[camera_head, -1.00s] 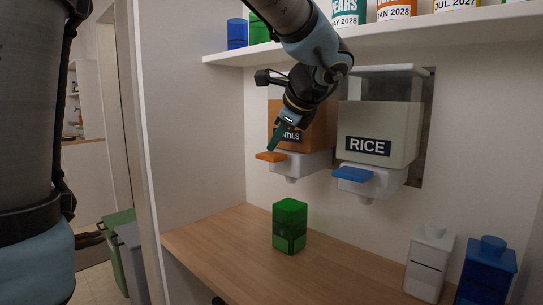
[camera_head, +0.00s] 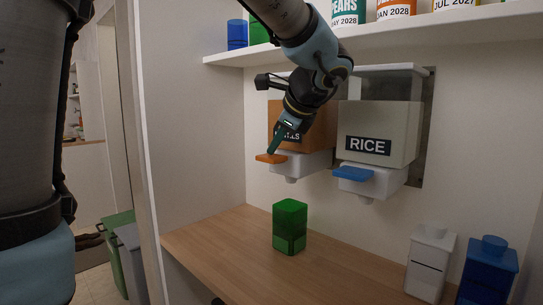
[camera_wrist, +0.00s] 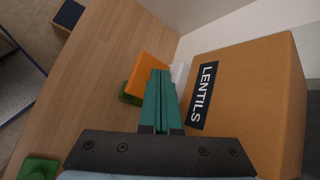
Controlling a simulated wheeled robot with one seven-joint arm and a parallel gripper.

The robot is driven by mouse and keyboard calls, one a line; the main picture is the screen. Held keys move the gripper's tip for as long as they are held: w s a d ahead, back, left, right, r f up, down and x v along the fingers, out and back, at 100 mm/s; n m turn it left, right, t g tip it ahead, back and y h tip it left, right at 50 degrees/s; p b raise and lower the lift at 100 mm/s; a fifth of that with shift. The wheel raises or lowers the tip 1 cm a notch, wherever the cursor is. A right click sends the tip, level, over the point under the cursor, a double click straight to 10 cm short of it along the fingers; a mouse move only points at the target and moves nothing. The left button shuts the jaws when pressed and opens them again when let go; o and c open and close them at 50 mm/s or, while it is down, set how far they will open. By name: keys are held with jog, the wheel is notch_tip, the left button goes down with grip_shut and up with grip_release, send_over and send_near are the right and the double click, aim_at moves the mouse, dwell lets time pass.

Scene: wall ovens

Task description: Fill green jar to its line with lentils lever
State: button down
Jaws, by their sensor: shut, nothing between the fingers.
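The orange lentils lever (camera_head: 271,158) sticks out from the white spout unit under the orange lentils dispenser (camera_head: 318,128). My gripper (camera_head: 273,151) is shut and empty, with its green fingertips on or just above the lever's top; contact is hard to tell. In the wrist view the fingers (camera_wrist: 160,95) overlap the lever (camera_wrist: 146,72) beside the LENTILS label. The green jar (camera_head: 289,226) stands upright on the counter under the spout. A line shows around its middle, but I cannot make out its fill level. In the wrist view the lever and fingers mostly hide the jar (camera_wrist: 128,97).
The rice dispenser (camera_head: 378,133) with its blue lever (camera_head: 352,174) is just to the right. A white container (camera_head: 429,262) and a blue container (camera_head: 487,270) stand at the counter's right. A shelf (camera_head: 390,35) with cans runs above. The wooden counter (camera_head: 220,250) is clear left of the jar.

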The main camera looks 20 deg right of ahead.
aim_at(275, 157)
jog(key=shift+f+b, duration=0.3)
jog(key=shift+f, duration=0.2)
dwell(0.3)
jog(key=shift+r, duration=0.1)
jog(key=shift+r+p, duration=1.2)
jog(key=shift+r, duration=0.05)
notch_tip(275, 157, up, 5)
jog(key=p, duration=0.4)
jog(key=shift+p, duration=0.3)
